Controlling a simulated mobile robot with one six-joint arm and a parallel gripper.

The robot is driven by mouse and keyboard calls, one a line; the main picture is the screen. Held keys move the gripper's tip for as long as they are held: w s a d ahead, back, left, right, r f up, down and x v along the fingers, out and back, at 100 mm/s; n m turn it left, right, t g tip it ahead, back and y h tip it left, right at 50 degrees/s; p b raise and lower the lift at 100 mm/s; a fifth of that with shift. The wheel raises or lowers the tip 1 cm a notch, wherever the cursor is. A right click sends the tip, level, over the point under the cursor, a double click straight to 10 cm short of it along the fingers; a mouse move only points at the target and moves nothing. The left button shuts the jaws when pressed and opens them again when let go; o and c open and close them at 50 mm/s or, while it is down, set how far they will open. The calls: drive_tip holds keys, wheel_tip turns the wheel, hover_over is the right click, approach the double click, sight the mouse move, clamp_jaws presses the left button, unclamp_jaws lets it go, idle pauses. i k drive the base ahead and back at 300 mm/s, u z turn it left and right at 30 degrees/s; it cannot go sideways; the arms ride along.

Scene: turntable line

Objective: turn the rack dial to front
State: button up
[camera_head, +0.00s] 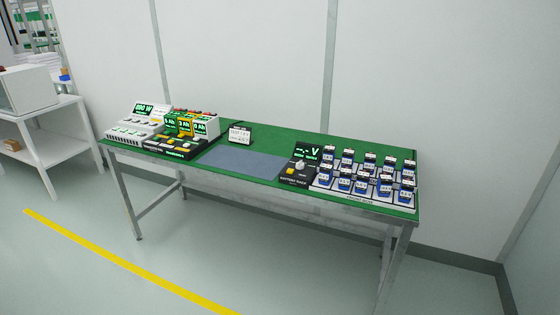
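A black box (289,175) with a pale round knob (300,164), which looks like the rack dial, stands right of the middle of the green-topped bench (235,180) in the head view. It is just left of the rack of blue batteries. Small lettering on the box is too small to read surely, and the dial's setting cannot be made out. A black display (308,151) with green characters ending in "V" stands behind it. My gripper is not in view.
Blue batteries with white labels stand in a pale rack (322,183) at the bench's right end. White and black devices (135,124) with green displays fill the left end. A grey mat (243,160) lies bare between. A white side table (40,115) is at left; the floor in front is clear.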

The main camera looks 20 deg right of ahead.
sight(299, 166)
drive_tip(key=z, duration=0.45)
drive_tip(key=k, duration=0.2)
drive_tip(key=u, duration=2.4)
drive_tip(key=i, duration=1.5)
drive_tip(key=z, duration=1)
drive_tip(key=i, duration=0.55)
drive_tip(key=z, duration=0.7)
drive_tip(key=i, duration=0.55)
drive_tip(key=z, duration=0.2)
